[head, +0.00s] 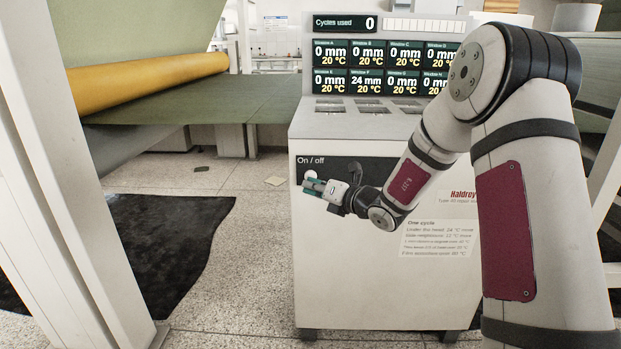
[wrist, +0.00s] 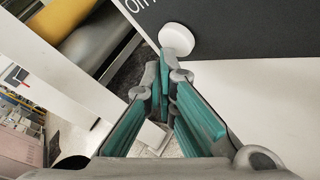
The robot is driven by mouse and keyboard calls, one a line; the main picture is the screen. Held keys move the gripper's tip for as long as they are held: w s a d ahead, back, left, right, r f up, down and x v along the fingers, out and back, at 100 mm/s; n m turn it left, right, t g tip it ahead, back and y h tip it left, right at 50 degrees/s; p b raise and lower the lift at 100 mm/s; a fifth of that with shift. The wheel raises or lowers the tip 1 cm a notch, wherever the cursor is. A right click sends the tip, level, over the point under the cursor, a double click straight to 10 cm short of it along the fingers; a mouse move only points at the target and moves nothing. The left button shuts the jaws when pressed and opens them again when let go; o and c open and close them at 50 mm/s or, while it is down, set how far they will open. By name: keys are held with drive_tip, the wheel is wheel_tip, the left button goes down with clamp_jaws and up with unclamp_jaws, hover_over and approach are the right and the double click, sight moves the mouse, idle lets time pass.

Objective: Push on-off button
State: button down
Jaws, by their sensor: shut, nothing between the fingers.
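The on-off button is a round white knob on the black panel of the machine front. In the wrist view the button (wrist: 177,38) is just beyond my fingertips, at the panel's edge. In the head view the button (head: 310,174) is small, under the "On / off" label (head: 311,160). My gripper (head: 309,186) has teal finger pads and points left across the machine front, just below the button. It also shows in the wrist view (wrist: 166,75), shut and empty, with its tips close to the button. I cannot tell if they touch it.
The white machine (head: 350,285) has a row of slots on top and a display (head: 385,67) behind them. A green sheet with a yellow roll (head: 150,82) is at the left. A black mat (head: 170,250) lies on the speckled floor. A white post stands at far left.

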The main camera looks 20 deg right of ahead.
idle(0.4)
drive_tip(key=shift+w+d, duration=0.15)
drive_tip(key=shift+w, duration=0.3)
drive_tip(key=shift+s, duration=0.45)
drive_tip(key=s+a, duration=0.2)
drive_tip(key=s, duration=0.3)
drive_tip(key=shift+s, duration=0.35)
idle(0.4)
